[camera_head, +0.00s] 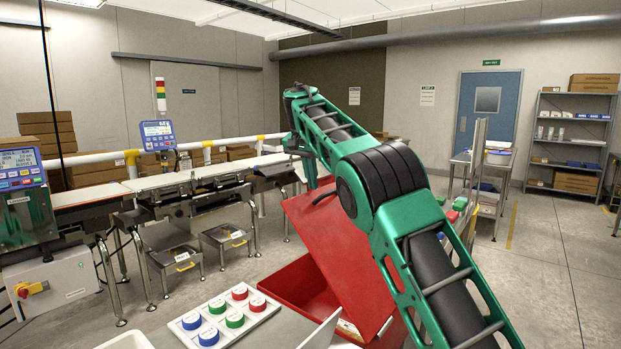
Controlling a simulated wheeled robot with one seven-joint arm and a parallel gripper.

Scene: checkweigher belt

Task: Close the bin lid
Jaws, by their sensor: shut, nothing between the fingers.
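The red bin (302,284) stands on the floor just beyond the near worktop. Its flat red lid (340,250) is raised and tilted, so part of the dark inside shows. A dark curved handle (324,196) sits near the lid's upper edge. My green arm reaches up from the lower right and bends down at its far end. My gripper (311,183) is shut and empty, pointing down near the top edge of the lid. It is small and partly hidden here; I cannot tell whether it touches the lid.
A near worktop (283,330) holds a white tray with several red, green and blue round pieces. The checkweigher belt (150,182) runs along the left and back. A steel table (480,160) stands behind my arm. The floor at right is open.

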